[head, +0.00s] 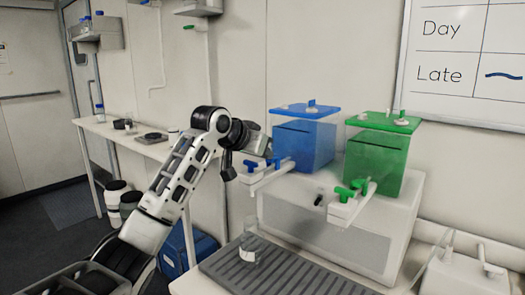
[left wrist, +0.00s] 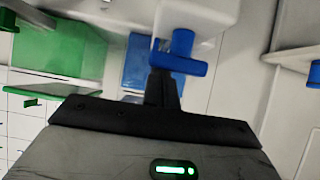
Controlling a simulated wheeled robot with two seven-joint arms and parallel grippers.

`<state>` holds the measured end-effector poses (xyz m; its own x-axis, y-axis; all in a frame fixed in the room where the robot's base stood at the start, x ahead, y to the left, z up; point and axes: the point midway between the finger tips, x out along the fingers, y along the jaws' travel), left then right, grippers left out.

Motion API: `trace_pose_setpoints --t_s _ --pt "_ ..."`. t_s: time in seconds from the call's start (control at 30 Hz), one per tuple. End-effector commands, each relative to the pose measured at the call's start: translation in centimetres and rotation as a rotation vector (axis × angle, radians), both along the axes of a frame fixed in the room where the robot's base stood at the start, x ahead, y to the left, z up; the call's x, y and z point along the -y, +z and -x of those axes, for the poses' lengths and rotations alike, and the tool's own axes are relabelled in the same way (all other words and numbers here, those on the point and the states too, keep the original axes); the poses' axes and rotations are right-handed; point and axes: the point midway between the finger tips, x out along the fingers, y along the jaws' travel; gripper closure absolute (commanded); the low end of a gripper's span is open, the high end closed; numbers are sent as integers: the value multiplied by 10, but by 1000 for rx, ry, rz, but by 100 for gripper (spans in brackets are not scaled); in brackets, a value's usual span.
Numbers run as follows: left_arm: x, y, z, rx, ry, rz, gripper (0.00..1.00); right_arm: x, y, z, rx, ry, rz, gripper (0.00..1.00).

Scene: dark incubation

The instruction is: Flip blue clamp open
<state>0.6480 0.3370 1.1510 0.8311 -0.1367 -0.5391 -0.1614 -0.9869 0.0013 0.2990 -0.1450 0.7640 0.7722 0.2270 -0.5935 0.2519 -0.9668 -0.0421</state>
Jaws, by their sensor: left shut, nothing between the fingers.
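The blue clamp (head: 252,166) is a small T-shaped lever on the white holder (head: 267,177) in front of the blue container (head: 305,148). In the left wrist view the blue clamp (left wrist: 180,63) stands out from a white block, with its crossbar just beyond my fingertips. My left gripper (head: 266,154) reaches in from the left, at the blue clamp. In the left wrist view its fingers (left wrist: 160,88) are together and empty, overlapping the crossbar's left part; I cannot tell whether they touch it. My right gripper is not in view.
A green container (head: 376,163) with green clamps (head: 347,192) stands to the right on the same white housing (head: 335,232). A clear bottle (head: 250,246) stands on the grey ribbed tray (head: 285,272) below. A side bench (head: 150,147) is at the left.

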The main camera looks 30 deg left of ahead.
Motion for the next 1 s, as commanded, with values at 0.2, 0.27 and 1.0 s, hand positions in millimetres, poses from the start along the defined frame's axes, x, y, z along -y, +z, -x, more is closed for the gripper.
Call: trace_pose_setpoints --t_s 0.2,0.27,1.0 --pt "-1 3 0 1 3 -1 100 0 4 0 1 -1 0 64" --pt "-1 3 0 1 3 -1 100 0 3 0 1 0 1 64" --pt "-16 58 86 6 5 -5 100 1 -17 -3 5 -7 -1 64"
